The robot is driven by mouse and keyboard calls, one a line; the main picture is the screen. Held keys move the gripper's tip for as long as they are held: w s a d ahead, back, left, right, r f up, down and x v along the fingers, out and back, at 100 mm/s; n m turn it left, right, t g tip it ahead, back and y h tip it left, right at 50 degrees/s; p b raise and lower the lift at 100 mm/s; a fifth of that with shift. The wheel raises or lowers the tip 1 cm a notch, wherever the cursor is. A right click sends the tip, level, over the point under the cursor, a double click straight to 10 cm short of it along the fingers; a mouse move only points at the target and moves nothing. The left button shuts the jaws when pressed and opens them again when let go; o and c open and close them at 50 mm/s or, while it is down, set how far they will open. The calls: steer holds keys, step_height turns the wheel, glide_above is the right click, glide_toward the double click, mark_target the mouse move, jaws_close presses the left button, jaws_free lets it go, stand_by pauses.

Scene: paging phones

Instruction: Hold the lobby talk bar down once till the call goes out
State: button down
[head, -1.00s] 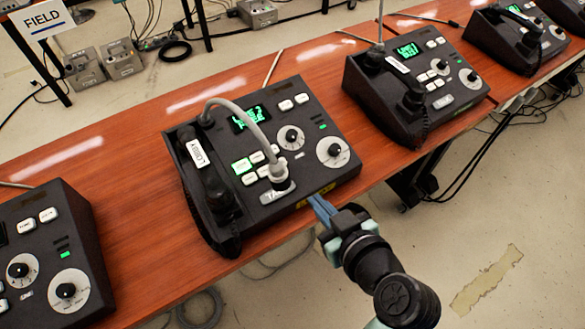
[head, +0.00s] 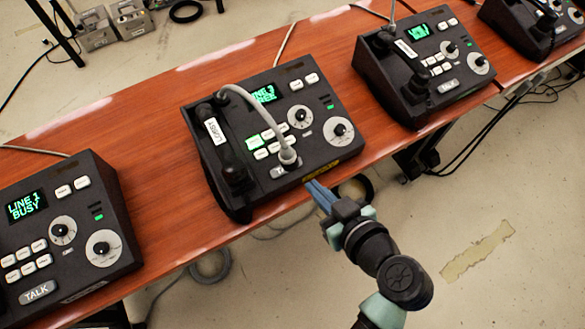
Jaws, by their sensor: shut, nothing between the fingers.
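The lobby phone (head: 318,112) is a dark desk console in the middle of the head view, its handset labelled LOBBY (head: 214,131). Its display (head: 264,94) glows green and seems to read LINE, with a second word like FREE. Its pale talk bar (head: 278,173) is on the lower front of the panel, partly hidden by the grey curved microphone neck (head: 288,155). My gripper (head: 310,186) is shut and empty, its blue fingertips close to the console's front edge, near a yellow label (head: 321,172). I cannot tell whether they touch it.
Another console (head: 60,235) at left shows LINE 1 BUSY and has its own TALK bar (head: 38,292). More consoles (head: 440,70) stand to the right along the wooden table (head: 150,130). Cables and a dark round object hang or lie beyond the table's front edge.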

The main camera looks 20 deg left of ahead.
steer(key=x, duration=0.3)
steer(key=f+x, duration=0.1)
steer(key=x, duration=0.3)
steer(key=p+x, duration=0.1)
steer(key=x, duration=0.3)
steer(key=shift+s+d+f, duration=0.2)
steer(key=shift+f, duration=0.15)
steer(key=shift+w+a+f, duration=0.1)
steer(key=shift+a+f, duration=0.05)
steer(key=shift+f, duration=0.6)
